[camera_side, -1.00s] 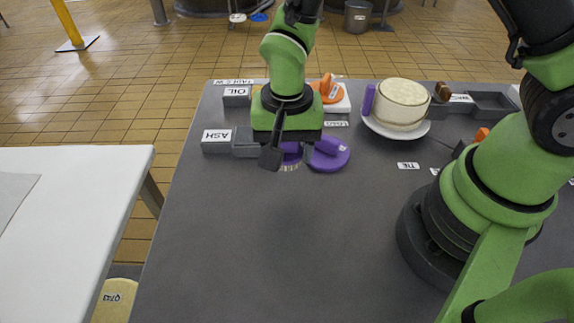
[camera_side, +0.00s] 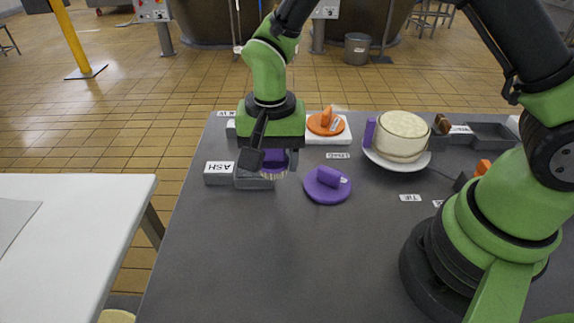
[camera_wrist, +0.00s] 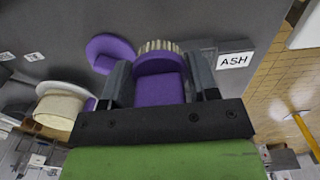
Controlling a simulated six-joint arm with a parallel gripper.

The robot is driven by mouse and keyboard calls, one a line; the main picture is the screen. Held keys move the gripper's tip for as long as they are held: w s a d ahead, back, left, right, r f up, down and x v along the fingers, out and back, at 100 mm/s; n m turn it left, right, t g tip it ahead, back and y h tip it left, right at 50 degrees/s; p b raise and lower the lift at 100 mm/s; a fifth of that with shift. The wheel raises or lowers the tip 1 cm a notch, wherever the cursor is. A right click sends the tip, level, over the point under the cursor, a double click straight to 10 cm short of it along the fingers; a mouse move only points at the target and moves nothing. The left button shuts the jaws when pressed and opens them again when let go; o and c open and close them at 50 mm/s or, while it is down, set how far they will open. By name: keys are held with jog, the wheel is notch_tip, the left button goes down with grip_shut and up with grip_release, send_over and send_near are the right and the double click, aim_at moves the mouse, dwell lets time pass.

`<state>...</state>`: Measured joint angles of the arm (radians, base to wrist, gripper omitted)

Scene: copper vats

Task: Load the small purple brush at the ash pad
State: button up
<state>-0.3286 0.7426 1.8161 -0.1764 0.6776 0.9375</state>
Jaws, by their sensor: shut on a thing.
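My gripper (camera_side: 268,160) is shut on the small purple brush (camera_wrist: 160,88), which points its pale bristles (camera_side: 273,176) downward in the side view. In the side view the brush is just above or at the right part of the grey ash pad (camera_side: 252,183); I cannot tell whether the bristles touch it. The white ASH label (camera_side: 219,168) is on the block at the pad's left end. It also shows in the wrist view (camera_wrist: 234,61), right of the brush. The fingers hide part of the brush and pad.
A purple disc with a grip (camera_side: 328,186) lies close right of my gripper. Behind are an orange piece (camera_side: 326,123) on a white block and a cream pot (camera_side: 402,136) on a white saucer (camera_side: 378,160). The table's front middle is clear.

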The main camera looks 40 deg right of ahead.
jog(key=w, duration=0.3)
jog(key=w+d, duration=0.1)
jog(key=w, duration=0.2)
jog(key=w+d, duration=0.1)
jog(key=w, duration=0.1)
jog(key=shift+w+d, duration=0.25)
jog(key=shift+w, duration=0.15)
jog(key=shift+w+f, duration=0.1)
jog(key=shift+f, duration=2.8)
jog(key=shift+f, duration=0.65)
jog(key=shift+r, duration=0.1)
jog(key=shift+r, duration=3.5)
